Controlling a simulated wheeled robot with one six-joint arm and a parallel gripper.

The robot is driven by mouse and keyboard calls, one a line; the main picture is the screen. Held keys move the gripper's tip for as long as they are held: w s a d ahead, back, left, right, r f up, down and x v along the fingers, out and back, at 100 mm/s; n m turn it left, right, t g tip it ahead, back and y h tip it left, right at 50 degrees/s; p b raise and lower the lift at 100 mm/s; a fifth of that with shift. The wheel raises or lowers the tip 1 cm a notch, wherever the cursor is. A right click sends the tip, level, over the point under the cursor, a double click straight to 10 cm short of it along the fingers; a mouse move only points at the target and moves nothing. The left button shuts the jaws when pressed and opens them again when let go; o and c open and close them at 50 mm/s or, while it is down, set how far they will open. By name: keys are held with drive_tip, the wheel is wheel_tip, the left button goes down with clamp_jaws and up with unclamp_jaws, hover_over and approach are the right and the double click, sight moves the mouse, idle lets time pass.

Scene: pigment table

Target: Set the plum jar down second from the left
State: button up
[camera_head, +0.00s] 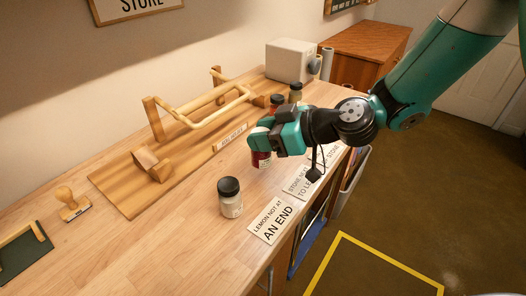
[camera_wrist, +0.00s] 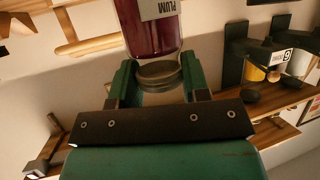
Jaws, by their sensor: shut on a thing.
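The plum jar (camera_head: 261,159) is dark red and hangs below my gripper (camera_head: 262,142), upright over the table. In the wrist view the plum jar (camera_wrist: 152,28) shows its white PLUM label, with its lid between the fingers of my gripper (camera_wrist: 158,80), which is shut on it. The head view does not show clearly whether its base touches the tabletop. A pale jar with a black lid (camera_head: 230,203) stands in front, to the left of the plum jar. Two more dark-lidded jars, one in front (camera_head: 277,100) and one behind (camera_head: 295,93), stand beyond my gripper.
A wooden rack on a board (camera_head: 120,196) lies along the wall side. A card reading LEMON NOT AT AN END (camera_head: 272,222) and another card (camera_head: 299,184) lie at the front edge. A stamp (camera_head: 72,206) and a white box (camera_head: 291,60) are at either side. Bare table lies around the pale jar.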

drive_tip(key=shift+f, duration=2.45)
drive_tip(key=shift+f, duration=0.1)
drive_tip(key=o, duration=1)
drive_tip(key=b+v, duration=0.3)
drive_tip(key=v, duration=0.9)
drive_tip(key=s+d+r+m+g+h, duration=0.1)
drive_tip(key=s+r+m+h, duration=0.1)
drive_tip(key=s, duration=0.4)
drive_tip(key=s+d+r+m+g+h, duration=0.1)
drive_tip(key=s+r+m+g+h, duration=0.1)
drive_tip(key=s, duration=0.4)
drive_tip(key=s+d+r+m+g+h, duration=0.1)
drive_tip(key=s+r+m+g+h, duration=0.1)
drive_tip(key=s+h, duration=0.2)
drive_tip(key=shift+s+m, duration=0.3)
drive_tip(key=shift+s, duration=0.7)
